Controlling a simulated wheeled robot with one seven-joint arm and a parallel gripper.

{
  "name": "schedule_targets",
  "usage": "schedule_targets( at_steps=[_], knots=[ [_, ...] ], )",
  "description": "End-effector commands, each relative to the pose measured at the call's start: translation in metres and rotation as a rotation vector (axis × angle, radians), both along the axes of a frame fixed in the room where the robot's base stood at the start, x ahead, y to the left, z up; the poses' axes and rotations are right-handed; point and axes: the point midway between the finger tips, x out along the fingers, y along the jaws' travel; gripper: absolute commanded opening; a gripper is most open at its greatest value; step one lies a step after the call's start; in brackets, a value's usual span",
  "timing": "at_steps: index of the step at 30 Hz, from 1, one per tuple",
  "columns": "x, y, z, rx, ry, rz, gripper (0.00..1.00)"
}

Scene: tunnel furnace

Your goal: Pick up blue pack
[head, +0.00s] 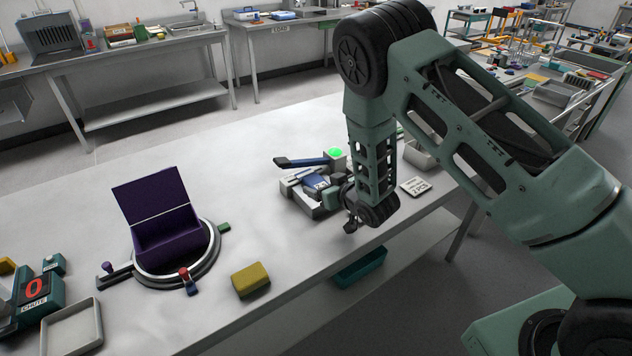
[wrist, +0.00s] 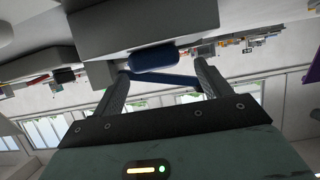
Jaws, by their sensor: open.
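The blue pack (head: 319,183) appears as a small blue piece with a pale label at a grey fixture (head: 318,210) on the table, partly hidden by my wrist. A dark blue lever (head: 298,162) and a lit green lamp (head: 335,153) are at the fixture's back. In the wrist view my gripper (wrist: 162,68) is open, its two fingers apart. A rounded blue piece (wrist: 153,58) shows between and beyond the fingertips, against a grey block. I cannot tell whether it is the pack, or whether the fingers touch it.
An open purple box (head: 165,235) stands in a round ring fixture (head: 212,262) at left. A yellow block (head: 251,281) lies near the table's front edge. A small sign (head: 414,186) and grey tray (head: 420,156) are right of my wrist. The table's middle is clear.

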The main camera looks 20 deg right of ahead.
Motion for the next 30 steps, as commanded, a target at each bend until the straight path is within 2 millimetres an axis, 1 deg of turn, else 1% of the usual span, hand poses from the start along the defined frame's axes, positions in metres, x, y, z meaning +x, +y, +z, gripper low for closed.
schedule_targets(
  at_steps=[3, 9, 13, 19, 20, 21, 23, 24, 25, 26, 27, 30],
  knots=[
    [0.015, 0.004, -0.001, -0.001, 0.0, 0.002, 0.76],
    [0.037, 0.01, -0.012, -0.001, 0.0, 0.001, 0.76],
    [0.042, 0.011, -0.015, 0.0, -0.001, 0.001, 0.76],
    [0.042, 0.011, -0.016, 0.0, 0.0, 0.001, 0.76],
    [0.042, 0.011, -0.016, 0.0, 0.0, 0.0, 0.71],
    [0.042, 0.011, -0.016, 0.0, 0.0, 0.001, 0.6],
    [0.042, 0.011, -0.016, 0.0, 0.0, 0.0, 0.43],
    [0.042, 0.011, -0.016, 0.0, 0.0, 0.001, 0.32],
    [0.042, 0.011, -0.016, 0.0, 0.0, 0.0, 0.27],
    [0.042, 0.011, -0.016, 0.0, 0.0, 0.0, 0.27],
    [0.042, 0.011, -0.015, 0.0, -0.001, 0.0, 0.23],
    [0.042, 0.011, -0.015, 0.0, -0.001, 0.0, 0.23]
  ],
)
